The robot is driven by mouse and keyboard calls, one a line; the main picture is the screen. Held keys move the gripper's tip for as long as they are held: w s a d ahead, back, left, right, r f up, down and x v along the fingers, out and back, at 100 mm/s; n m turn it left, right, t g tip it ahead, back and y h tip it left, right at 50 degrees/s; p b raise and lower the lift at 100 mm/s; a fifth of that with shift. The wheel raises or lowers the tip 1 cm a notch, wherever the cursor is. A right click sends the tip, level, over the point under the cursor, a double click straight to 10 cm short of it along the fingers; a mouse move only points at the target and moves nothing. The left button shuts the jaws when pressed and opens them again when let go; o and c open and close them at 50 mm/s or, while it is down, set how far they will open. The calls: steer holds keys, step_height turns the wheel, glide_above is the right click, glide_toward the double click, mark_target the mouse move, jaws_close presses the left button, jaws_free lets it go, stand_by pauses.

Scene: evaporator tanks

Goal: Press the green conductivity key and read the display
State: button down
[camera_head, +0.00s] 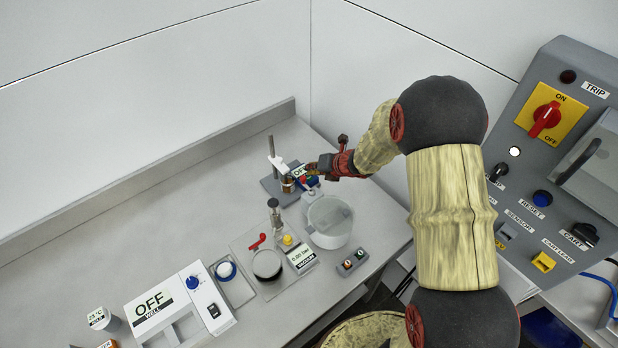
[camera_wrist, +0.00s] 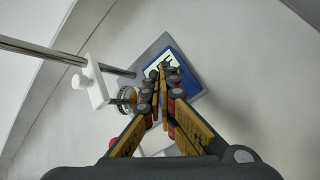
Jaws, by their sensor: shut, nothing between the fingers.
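A small blue meter (camera_head: 311,182) stands on a grey base at the back of the bench, and my gripper (camera_head: 316,168) is over it. Its pale display (camera_head: 299,171) seems to begin with "O", the rest covered by my gripper. In the wrist view the blue meter (camera_wrist: 187,79) lies beyond the tips of my gripper (camera_wrist: 162,72), which is shut and empty. The fingers cover part of the meter's face. I cannot make out the green key, and I cannot tell whether the tips touch the meter.
A stand rod (camera_head: 271,145) with a white clamp (camera_wrist: 96,83) and a small amber jar (camera_wrist: 127,97) are close left of my gripper. A clear beaker (camera_head: 330,222), a vacuum unit (camera_head: 300,256) and a well heater (camera_head: 180,308) stand nearer. A control panel (camera_head: 548,150) rises at right.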

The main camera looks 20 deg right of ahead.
mark_target(311, 177)
steer(key=shift+f, duration=0.1)
stand_by(0.4)
steer(key=shift+f+b, duration=0.3)
steer(key=shift+b, duration=0.05)
steer(key=shift+f+b, duration=0.4)
steer(key=shift+f, duration=0.05)
stand_by(0.7)
steer(key=shift+r, duration=0.1)
steer(key=shift+r+p, duration=0.8)
steer(key=shift+r, duration=0.1)
step_height(311, 177, up, 5)
steer(key=p, duration=0.4)
stand_by(0.8)
